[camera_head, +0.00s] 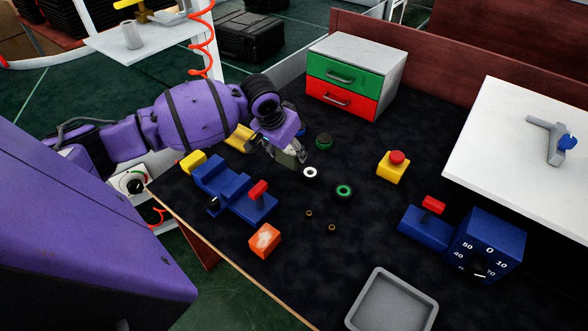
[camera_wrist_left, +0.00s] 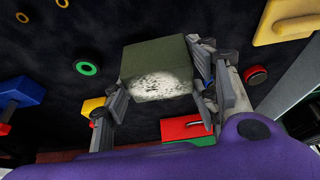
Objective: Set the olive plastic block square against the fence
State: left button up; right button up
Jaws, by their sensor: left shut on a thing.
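The olive block (camera_wrist_left: 155,55) is held between the two fingers of my left gripper (camera_wrist_left: 160,84) in the left wrist view. One of its faces carries a speckled white patch. In the head view the olive block (camera_head: 287,159) shows partly below my left gripper (camera_head: 283,150), over the dark table near the white and black ring. I cannot tell whether the block touches the table. A dark red board (camera_head: 410,56) stands upright along the back of the table, well apart from the block; I cannot tell whether it is the fence. My right gripper is not in view.
A drawer unit (camera_head: 390,65) stands behind the gripper. Blue fixtures (camera_head: 225,185), an orange block (camera_head: 265,240), a green ring (camera_head: 344,191) and a red-topped yellow button box (camera_head: 393,167) lie around. A grey tray (camera_head: 362,296) is at the front. The table's middle has clear patches.

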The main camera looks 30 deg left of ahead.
pick_arm(q)
notch_tip(320, 180, down, 6)
jog(key=shift+a, duration=0.1)
notch_tip(320, 180, down, 4)
jog(key=shift+r+b, duration=0.1)
jog(key=shift+b, duration=0.2)
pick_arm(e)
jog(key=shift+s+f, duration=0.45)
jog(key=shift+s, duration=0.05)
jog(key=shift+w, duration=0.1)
pick_arm(q)
jog(key=o, duration=1.2)
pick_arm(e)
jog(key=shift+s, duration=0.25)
